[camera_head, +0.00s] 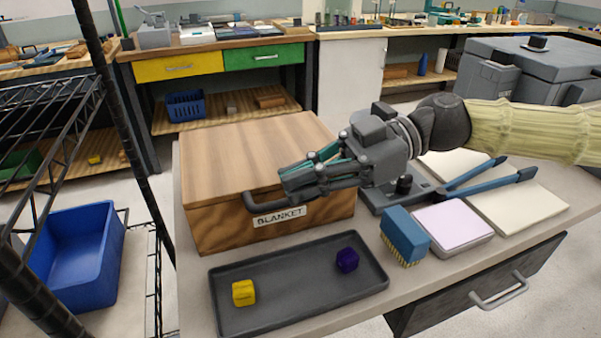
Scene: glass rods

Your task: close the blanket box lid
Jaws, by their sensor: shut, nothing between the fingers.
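The blanket box (222,232) is a brown wooden box with a "BLANKET" label (279,216) on its front, standing on the grey table. Its lid (235,152) lies flat over the box top, and I see no gap along the visible front edge. A dark bar handle (262,205) is at the front edge of the lid. My gripper (284,183) is shut and empty. It shows over the lid's front right part, just above the handle; whether it touches the lid or handle I cannot tell. The arm hides the lid's right front corner.
A blue brush (404,236), a pad (452,226) and a blue-handled tool (490,177) lie to the right. A black rack (70,130) stands left.

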